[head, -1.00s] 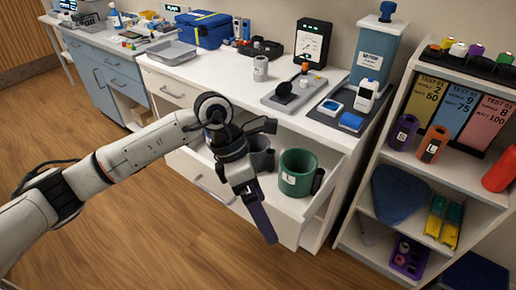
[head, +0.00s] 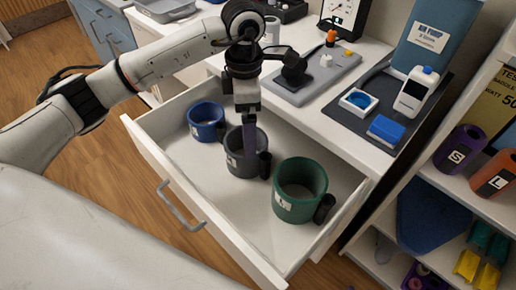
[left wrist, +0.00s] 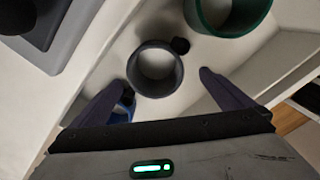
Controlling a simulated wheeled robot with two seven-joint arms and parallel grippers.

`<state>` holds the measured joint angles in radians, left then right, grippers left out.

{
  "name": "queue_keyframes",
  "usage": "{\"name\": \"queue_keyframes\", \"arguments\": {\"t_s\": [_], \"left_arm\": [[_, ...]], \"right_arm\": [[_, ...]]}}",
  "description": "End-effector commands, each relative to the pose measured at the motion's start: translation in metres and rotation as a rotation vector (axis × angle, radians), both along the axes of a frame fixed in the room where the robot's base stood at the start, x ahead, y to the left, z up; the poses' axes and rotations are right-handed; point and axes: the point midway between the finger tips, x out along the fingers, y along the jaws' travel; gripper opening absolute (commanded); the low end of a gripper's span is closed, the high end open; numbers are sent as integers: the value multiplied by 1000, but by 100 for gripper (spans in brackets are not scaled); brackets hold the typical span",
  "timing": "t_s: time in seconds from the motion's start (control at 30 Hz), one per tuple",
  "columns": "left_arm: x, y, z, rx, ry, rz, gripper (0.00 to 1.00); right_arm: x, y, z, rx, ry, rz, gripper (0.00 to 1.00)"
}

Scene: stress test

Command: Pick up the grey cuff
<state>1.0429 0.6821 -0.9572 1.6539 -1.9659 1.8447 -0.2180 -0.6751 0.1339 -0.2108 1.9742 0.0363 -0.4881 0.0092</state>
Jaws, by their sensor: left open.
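The grey cuff (head: 235,168) stands in the open drawer, between a blue cuff and a green cuff. It has a white label and a dark block on its right side. My left gripper (head: 250,170) points down over it and hides part of its front in the head view. In the left wrist view the left gripper (left wrist: 165,79) is open and empty, with one finger on each side of the picture. The grey cuff (left wrist: 156,90) shows as a ring ahead of the gap between the fingertips. I cannot tell its exact depth from them. My right gripper is not in view.
The blue cuff (head: 206,122) is at the drawer's left, and the green cuff (head: 298,205) at its right. The drawer front (head: 190,205) and the counter edge (head: 340,143) border the space. A shelf with purple (head: 459,149) and orange cuffs stands right.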

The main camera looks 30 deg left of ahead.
Motion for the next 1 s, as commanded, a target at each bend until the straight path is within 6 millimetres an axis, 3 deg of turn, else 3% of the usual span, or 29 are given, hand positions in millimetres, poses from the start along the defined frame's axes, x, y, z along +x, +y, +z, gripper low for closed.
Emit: {"name": "queue_keyframes", "arguments": {"t_s": [0.03,0.13,0.83,1.0], "left_arm": [[0,0,-11,-1,-1,0,100],[0,0,-17,-1,1,0,100],[-2,7,-105,-1,4,1,100],[-1,7,-117,-1,0,0,100]], "right_arm": [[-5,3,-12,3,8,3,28],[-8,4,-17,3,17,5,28],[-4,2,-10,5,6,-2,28],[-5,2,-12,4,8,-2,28]]}}
